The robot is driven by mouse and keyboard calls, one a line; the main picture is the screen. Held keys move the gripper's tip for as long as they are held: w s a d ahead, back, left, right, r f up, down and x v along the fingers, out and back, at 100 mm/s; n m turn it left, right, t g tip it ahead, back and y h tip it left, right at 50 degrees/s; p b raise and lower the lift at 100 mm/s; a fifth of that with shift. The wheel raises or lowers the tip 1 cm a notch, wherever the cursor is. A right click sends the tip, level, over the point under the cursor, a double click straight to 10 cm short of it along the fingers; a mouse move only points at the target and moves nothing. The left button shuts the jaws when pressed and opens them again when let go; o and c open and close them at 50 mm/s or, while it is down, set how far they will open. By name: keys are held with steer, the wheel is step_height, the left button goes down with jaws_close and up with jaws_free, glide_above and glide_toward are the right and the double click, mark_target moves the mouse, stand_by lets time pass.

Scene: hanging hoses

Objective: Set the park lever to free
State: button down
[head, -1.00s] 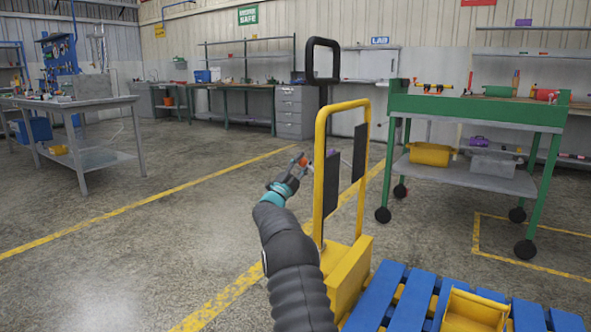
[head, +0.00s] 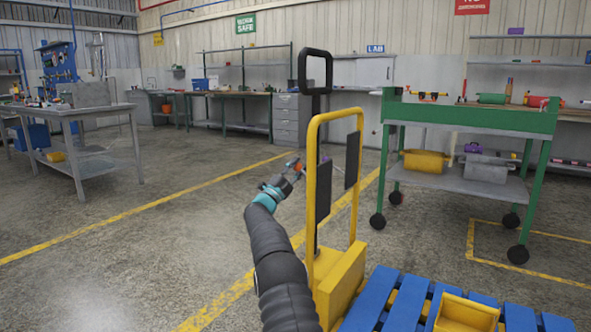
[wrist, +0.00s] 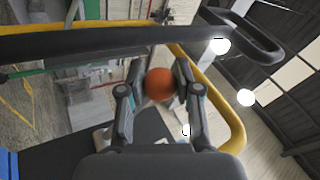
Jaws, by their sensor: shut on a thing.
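The park lever shows its round orange knob (wrist: 159,84) between my fingers in the wrist view.
The truck's black handle loop (head: 315,72) rises above the frame. A blue pallet (head: 408,302) with a yellow bin (head: 466,312) lies at the lower right. A green wheeled bench (head: 470,117) stands behind it. The floor to the left is open.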

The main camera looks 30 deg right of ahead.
steer(key=c, duration=0.8)
jaws_free()
steer(key=shift+s+d+r, duration=0.1)
steer(key=shift+s+r, duration=0.05)
steer(key=shift+r, duration=0.05)
steer(key=shift+o, duration=0.2)
steer(key=shift+a+f, duration=0.25)
steer(key=shift+a, duration=0.2)
steer(key=v, duration=1.1)
